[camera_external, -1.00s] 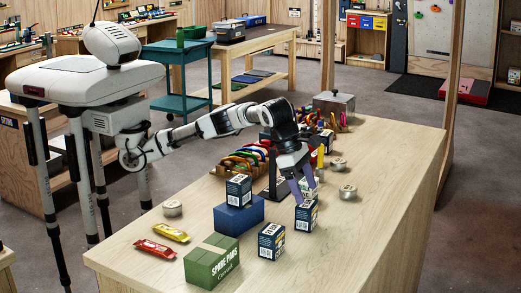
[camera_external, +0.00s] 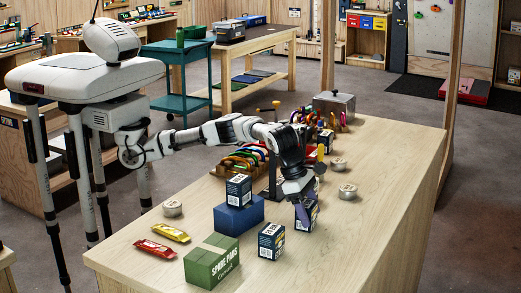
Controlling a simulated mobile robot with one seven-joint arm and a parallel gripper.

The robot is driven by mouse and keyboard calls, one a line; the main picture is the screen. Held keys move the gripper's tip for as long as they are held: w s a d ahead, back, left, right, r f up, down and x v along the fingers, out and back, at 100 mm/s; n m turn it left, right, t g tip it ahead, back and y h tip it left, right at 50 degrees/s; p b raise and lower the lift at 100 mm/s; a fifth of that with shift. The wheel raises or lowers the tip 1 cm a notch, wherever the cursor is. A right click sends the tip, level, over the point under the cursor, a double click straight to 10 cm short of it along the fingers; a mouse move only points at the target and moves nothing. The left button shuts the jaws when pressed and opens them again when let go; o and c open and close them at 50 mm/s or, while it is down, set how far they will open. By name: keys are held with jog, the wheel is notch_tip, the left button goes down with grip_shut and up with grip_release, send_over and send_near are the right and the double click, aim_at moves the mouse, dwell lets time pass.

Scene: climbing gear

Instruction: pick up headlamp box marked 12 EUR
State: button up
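One box (camera_external: 311,216) stands on the wooden table under my gripper (camera_external: 302,212), another box (camera_external: 271,242) stands in front and to the left, and a third box (camera_external: 239,188) sits on a plain blue block (camera_external: 238,216). The print is too small to tell which is marked 12 EUR. The far finger is mostly hidden, so I cannot tell whether the fingers press on the box.
Round tins (camera_external: 347,191) stand right of the gripper. A rack of colourful gear (camera_external: 243,158) is behind. The table's right side is clear.

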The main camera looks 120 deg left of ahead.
jog(key=c, duration=0.7)
jog(key=shift+r, duration=0.1)
